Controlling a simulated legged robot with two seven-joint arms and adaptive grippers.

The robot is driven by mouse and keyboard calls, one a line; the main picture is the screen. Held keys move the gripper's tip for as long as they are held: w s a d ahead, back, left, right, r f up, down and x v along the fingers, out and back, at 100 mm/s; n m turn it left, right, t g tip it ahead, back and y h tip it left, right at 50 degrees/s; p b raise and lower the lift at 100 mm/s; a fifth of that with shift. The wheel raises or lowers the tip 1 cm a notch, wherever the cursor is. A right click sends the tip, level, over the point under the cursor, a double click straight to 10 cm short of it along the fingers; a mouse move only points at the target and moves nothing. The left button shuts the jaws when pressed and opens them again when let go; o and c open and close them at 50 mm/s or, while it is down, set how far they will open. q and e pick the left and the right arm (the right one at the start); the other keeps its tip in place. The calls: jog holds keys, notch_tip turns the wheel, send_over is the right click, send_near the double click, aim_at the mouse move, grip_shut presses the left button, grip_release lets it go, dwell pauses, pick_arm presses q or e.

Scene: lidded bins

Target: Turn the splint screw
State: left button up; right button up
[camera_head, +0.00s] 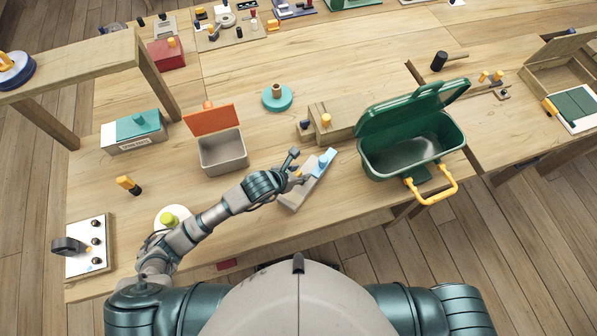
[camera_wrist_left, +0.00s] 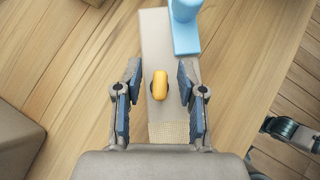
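The splint screw appears to be the yellow knob (camera_wrist_left: 159,85) standing on a long pale board (camera_wrist_left: 156,45). A light blue block (camera_wrist_left: 185,30) is on the board beyond it. In the head view the board (camera_head: 291,200) lies near the table's front edge, with the blue block (camera_head: 323,163) at its far end. My left gripper (camera_head: 296,170) is over the board. In the left wrist view the gripper (camera_wrist_left: 158,82) is open, one finger on each side of the knob, with gaps to both.
A green open bin (camera_head: 408,150) with a yellow handle stands right of the board. A grey bin (camera_head: 222,155) with an orange lid stands left. A wooden block (camera_head: 335,125) is behind. A dark jointed part (camera_wrist_left: 290,130), perhaps mine, shows beyond the table edge.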

pick_arm(q)
jog(key=v, duration=1.2)
